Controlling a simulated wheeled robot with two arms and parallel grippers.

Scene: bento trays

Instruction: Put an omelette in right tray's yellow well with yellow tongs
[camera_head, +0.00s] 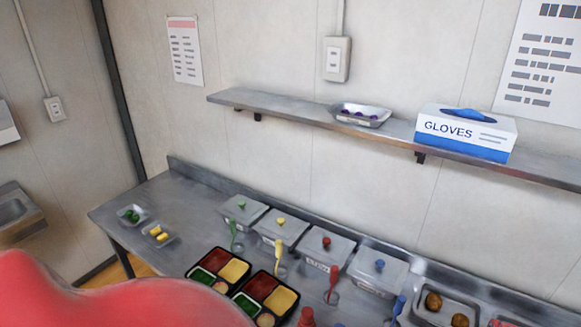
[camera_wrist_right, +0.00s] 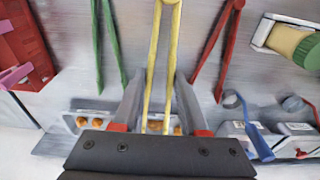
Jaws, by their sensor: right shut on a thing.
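In the wrist view my right gripper (camera_wrist_right: 158,84) is shut on the yellow tongs (camera_wrist_right: 154,55); their two arms run down between the fingers and their top end is near the upper edge. The right tray (camera_head: 241,291) is a black bento tray at the bottom of the head view, with its yellow well (camera_head: 281,297) at its right. Small yellow pieces (camera_head: 160,235), which look like omelettes, lie in a small metal dish (camera_head: 149,229) on the counter's left. My left gripper is not in view.
Green tongs (camera_wrist_right: 108,45) and red tongs (camera_wrist_right: 217,45) flank the yellow ones. Another bento tray (camera_head: 209,260) sits left of the right tray. Lidded bins (camera_head: 283,228) with coloured spoons line the counter's back. A shelf (camera_head: 290,112) runs above.

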